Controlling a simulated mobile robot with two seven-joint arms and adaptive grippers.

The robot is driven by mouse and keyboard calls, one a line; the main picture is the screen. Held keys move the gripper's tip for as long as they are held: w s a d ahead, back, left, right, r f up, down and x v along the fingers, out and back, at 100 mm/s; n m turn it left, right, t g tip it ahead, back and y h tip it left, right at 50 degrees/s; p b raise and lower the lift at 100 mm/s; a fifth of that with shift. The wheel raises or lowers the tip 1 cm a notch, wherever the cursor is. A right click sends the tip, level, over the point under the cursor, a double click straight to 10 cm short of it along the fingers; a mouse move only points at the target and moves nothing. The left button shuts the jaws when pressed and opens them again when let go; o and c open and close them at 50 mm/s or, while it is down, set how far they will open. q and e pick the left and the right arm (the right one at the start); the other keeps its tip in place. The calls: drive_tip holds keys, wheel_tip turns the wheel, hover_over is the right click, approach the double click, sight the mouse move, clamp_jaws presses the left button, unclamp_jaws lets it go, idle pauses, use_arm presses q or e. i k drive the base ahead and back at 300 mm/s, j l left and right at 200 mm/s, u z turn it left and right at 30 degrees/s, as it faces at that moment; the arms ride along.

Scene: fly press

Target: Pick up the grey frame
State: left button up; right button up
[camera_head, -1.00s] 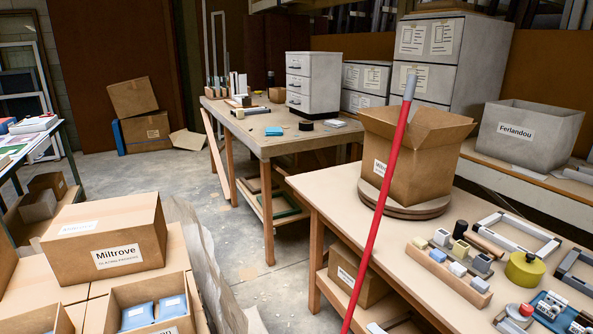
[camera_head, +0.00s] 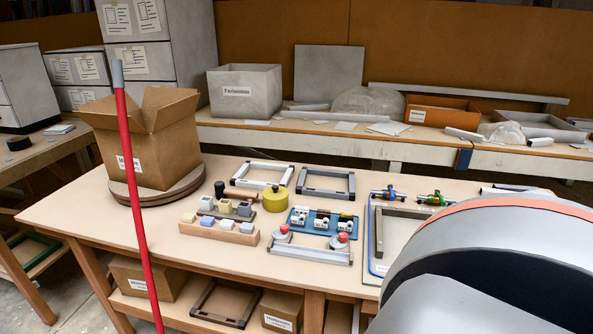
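A grey rectangular frame (camera_head: 325,194) lies flat on the worktable, right of the middle of the view. A paler, whiter frame (camera_head: 268,164) lies just left of it. Another grey frame-like piece (camera_head: 379,235) lies on a blue-edged board at the right of the table and is partly hidden. A darker frame (camera_head: 207,315) is on the shelf below the tabletop. Neither of my grippers is in view.
On the worktable (camera_head: 92,213) are an open cardboard box (camera_head: 167,155) on a round turntable, a yellow round pot (camera_head: 275,199), and blocks on a wooden strip. A red pole (camera_head: 136,210) crosses the left foreground. The lower right is blocked close up.

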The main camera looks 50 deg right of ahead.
sight(318, 191)
drive_tip(key=z, duration=1.8)
drive_tip(key=j+u, duration=0.2)
